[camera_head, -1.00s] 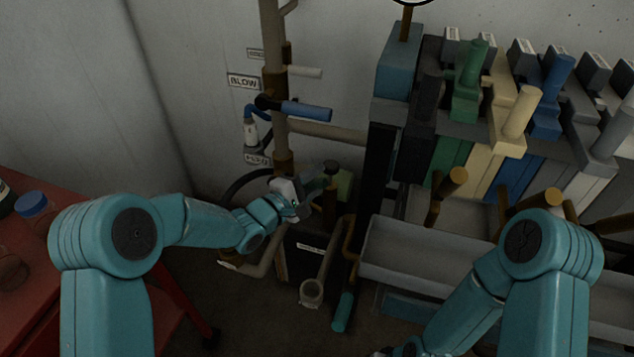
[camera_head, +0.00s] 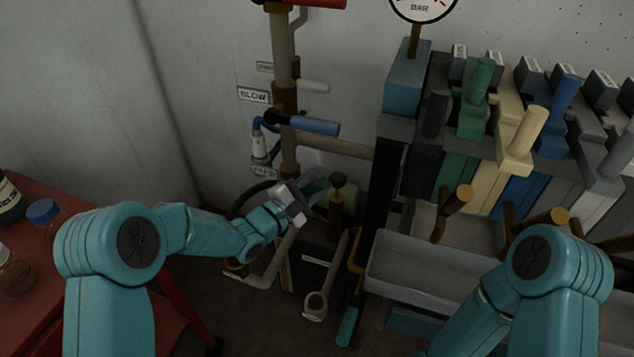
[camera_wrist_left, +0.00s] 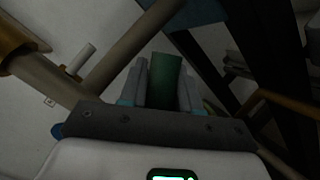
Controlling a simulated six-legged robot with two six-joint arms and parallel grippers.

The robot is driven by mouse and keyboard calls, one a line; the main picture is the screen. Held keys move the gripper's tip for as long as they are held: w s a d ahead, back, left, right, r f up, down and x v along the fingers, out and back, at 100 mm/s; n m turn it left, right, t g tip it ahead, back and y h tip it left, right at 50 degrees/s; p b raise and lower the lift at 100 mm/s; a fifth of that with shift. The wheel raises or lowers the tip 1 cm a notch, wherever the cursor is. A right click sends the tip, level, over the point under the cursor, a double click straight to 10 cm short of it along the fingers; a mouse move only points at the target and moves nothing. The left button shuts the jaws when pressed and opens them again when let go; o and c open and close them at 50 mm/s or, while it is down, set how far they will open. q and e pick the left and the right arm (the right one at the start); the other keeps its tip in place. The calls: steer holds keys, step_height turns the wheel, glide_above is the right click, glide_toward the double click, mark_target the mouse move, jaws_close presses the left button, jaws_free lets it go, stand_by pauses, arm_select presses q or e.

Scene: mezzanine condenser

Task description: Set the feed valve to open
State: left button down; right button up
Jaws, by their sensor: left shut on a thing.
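My left gripper (camera_head: 308,208) is low beside the vertical pipe, under a small label plate (camera_head: 264,171) whose lettering is too blurred to read surely. In the left wrist view its two grey fingers (camera_wrist_left: 164,88) are shut on a green handle (camera_wrist_left: 166,78), one on each side. In the head view the gripper mostly hides this handle, so I cannot tell its angle or surely confirm it as the feed valve's. A blue-handled lever (camera_head: 315,126) sits higher on the pipe and points right. My right gripper is out of view.
A grey trough (camera_head: 425,270) and coloured levers fill the right; a red table (camera_head: 45,300) is left.

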arm_select(q)
steer(key=c, duration=0.9)
jaws_free()
steer(key=v, duration=1.6)
steer(key=shift+s+a+b, duration=0.1)
steer(key=shift+b, duration=0.25)
